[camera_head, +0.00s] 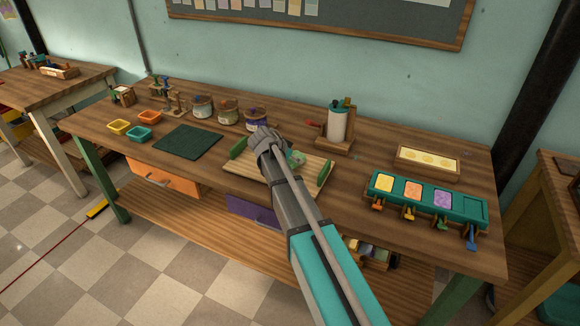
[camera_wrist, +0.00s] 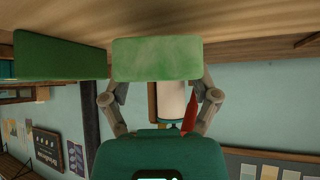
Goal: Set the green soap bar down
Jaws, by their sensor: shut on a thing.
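The green soap bar (camera_wrist: 157,58) is a pale, marbled green block in the wrist view. My gripper (camera_wrist: 160,84) is shut on it, with one finger at each side. In the head view the soap bar (camera_head: 297,158) shows partly beside my gripper (camera_head: 275,148), over a light wooden board (camera_head: 248,170) with green end bars. One green bar (camera_wrist: 60,55) shows left of the soap in the wrist view. My arm hides part of the board. I cannot tell whether the soap touches the board.
Jars (camera_head: 228,110) stand behind. A dispenser (camera_head: 338,125) stands behind the board. A teal mould (camera_head: 427,197) with coloured blocks and a wooden tray (camera_head: 428,161) are at right.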

